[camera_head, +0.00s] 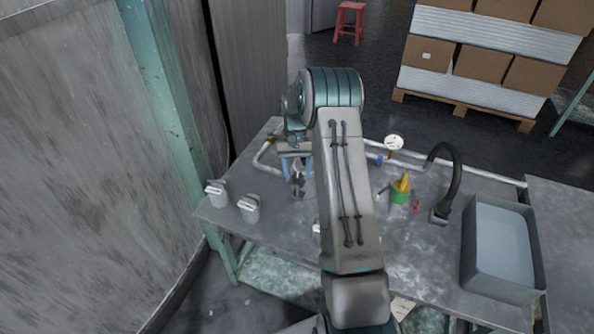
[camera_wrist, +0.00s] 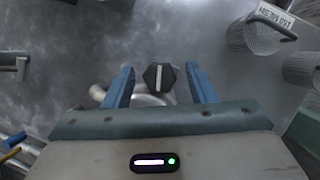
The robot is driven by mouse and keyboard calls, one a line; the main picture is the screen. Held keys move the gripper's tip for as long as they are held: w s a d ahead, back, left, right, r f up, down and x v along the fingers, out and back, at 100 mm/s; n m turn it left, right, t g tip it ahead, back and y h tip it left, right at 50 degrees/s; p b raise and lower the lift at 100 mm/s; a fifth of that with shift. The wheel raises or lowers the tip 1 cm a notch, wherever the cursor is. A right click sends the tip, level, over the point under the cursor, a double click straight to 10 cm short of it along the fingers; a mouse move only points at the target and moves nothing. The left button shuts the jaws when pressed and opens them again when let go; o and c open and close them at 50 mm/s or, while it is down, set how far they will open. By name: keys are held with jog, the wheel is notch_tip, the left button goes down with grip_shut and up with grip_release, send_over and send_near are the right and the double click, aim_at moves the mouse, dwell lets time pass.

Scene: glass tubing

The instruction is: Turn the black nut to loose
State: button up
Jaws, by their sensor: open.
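The black nut (camera_wrist: 160,76) shows in the wrist view as a dark six-sided piece with a pale bar across its middle. My gripper (camera_wrist: 160,67) is open, with one blue finger on each side of the nut and a visible gap on both sides. A silvery curved pipe (camera_wrist: 148,100) runs just below the nut, partly hidden by my gripper. In the head view my gripper (camera_head: 297,172) points down over the left part of the table. I cannot make out the nut clearly there.
Two mesh baskets (camera_head: 217,193) (camera_head: 249,208) stand at the table's left edge. A pressure gauge (camera_head: 394,142), a green cup (camera_head: 400,196), a black curved spout (camera_head: 456,175) and a grey basin (camera_head: 500,250) are to the right. The table front (camera_head: 410,265) is largely clear.

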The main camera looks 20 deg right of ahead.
jog(key=shift+m, duration=0.3)
jog(key=m+y, duration=0.1)
jog(key=m, duration=0.2)
jog(key=shift+d+t, duration=0.15)
jog(key=shift+t, duration=0.15)
jog(key=m+t+y, duration=0.1)
jog(key=m, duration=0.2)
jog(key=shift+s+m, duration=0.1)
jog(key=shift+m, duration=0.3)
jog(key=v, duration=1.5)
jog(key=s+a+r+n+t+h+p, duration=0.2)
jog(key=s+a+r+n+p, duration=0.2)
jog(key=s+a+r, duration=0.7)
jog(key=shift+s+a+r+n+t, duration=0.3)
jog(key=shift+s+r+n, duration=0.7)
jog(key=shift+s+r, duration=0.75)
jog(key=shift+w, duration=0.1)
